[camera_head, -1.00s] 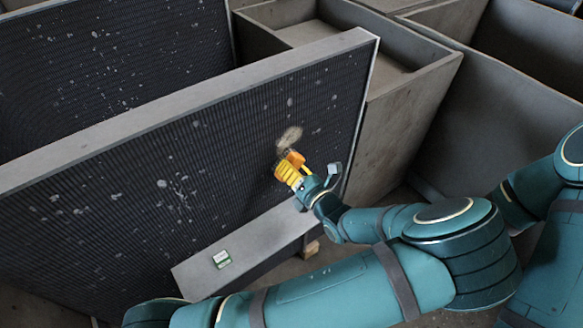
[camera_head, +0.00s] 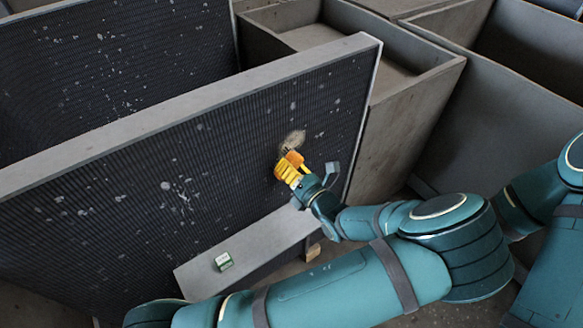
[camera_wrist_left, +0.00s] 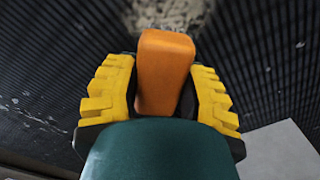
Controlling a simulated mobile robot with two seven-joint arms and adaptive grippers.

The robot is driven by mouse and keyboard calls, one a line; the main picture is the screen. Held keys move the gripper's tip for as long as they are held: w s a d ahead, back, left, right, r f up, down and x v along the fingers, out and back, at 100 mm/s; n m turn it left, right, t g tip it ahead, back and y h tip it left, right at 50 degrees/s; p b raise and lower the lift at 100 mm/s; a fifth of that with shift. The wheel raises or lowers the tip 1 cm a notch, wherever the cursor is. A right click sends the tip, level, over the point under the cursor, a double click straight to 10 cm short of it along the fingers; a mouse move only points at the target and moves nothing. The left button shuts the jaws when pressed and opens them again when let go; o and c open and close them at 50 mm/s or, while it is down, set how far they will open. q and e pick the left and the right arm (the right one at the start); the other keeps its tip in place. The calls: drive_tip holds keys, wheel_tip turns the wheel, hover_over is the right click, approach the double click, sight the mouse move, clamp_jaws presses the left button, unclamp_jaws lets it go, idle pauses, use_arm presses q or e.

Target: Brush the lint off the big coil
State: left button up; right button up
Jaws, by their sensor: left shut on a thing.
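The big coil (camera_head: 120,190) is a large, dark, finned panel in a grey frame. Pale lint specks are scattered over its face. My left gripper (camera_head: 289,168) has yellow fingers and is shut on an orange brush handle (camera_wrist_left: 164,75), close in front of the coil's right part. The brush's orange end also shows in the head view (camera_head: 294,158). A tan-grey fuzzy patch (camera_head: 294,139) lies just above the brush; I cannot tell whether it is lint or bristles. In the left wrist view the bristles are hidden behind the handle. My right gripper is out of view.
A second dark finned panel (camera_head: 110,60) with specks stands behind at upper left. A grey ledge (camera_head: 250,240) below the coil carries a small green-and-white box (camera_head: 223,261). Grey open bins (camera_head: 420,90) stand at the right.

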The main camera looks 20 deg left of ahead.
sight(301, 162)
use_arm(q)
drive_tip(key=shift+w, duration=0.1)
drive_tip(key=shift+w+d+p, duration=0.4)
drive_tip(key=shift+w+d, duration=0.7)
drive_tip(key=shift+w, duration=0.2)
drive_tip(key=shift+w+d, duration=0.65)
drive_tip(key=shift+w, duration=0.3)
drive_tip(key=shift+w+d, duration=0.65)
drive_tip(key=shift+w, duration=0.25)
drive_tip(key=shift+r+p, duration=1)
drive_tip(key=shift+p, duration=0.05)
drive_tip(key=shift+r, duration=0.15)
drive_tip(key=shift+s+a+p, duration=0.6)
drive_tip(key=shift+s+a, duration=0.05)
drive_tip(key=shift+s, duration=0.2)
drive_tip(key=shift+s+a+p, duration=0.6)
drive_tip(key=shift+s, duration=0.25)
